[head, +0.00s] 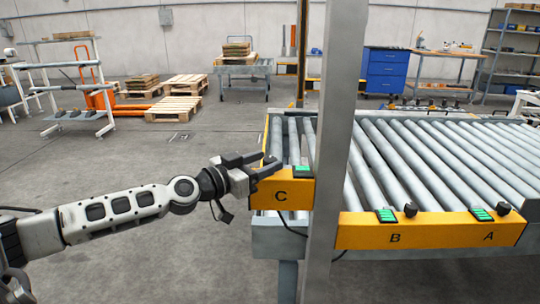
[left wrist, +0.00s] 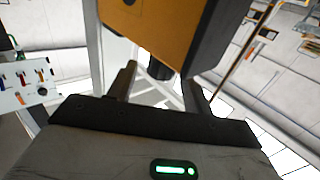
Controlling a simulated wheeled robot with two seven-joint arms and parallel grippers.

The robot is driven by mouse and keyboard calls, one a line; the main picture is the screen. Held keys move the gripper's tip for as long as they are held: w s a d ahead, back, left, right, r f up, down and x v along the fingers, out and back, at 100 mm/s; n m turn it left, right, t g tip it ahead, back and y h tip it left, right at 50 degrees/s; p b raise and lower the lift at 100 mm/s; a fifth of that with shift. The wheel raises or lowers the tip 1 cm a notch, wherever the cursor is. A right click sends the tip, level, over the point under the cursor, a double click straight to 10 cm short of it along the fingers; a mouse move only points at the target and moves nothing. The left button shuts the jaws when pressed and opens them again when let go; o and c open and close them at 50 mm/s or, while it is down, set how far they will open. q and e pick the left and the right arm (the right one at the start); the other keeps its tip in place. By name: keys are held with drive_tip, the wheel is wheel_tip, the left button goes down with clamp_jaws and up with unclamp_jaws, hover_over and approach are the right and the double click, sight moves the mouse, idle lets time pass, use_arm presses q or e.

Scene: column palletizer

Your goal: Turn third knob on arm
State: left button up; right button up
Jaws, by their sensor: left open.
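The yellow panel marked C (head: 281,193) is at the near left corner of the roller conveyor, with a green-lit display (head: 303,172) on top. My left gripper (head: 269,162) is open at the left end of this panel. Its knob cannot be made out in the head view, where the gripper covers that spot. In the left wrist view, a dark knob-like part (left wrist: 160,68) shows below the yellow panel (left wrist: 168,28), between my two fingers; contact cannot be told. Black knobs also stand beside panel letters B (head: 410,209) and A (head: 503,209). My right gripper is not in view.
A grey upright post (head: 335,130) stands just right of panel C. The roller conveyor (head: 430,160) fills the right side. Pallets (head: 175,108) and a blue drawer cabinet (head: 386,70) are far back. The floor at left is open.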

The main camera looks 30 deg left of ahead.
use_arm(q)
drive_tip(key=shift+p+x, duration=0.3)
drive_tip(key=shift+x, duration=0.95)
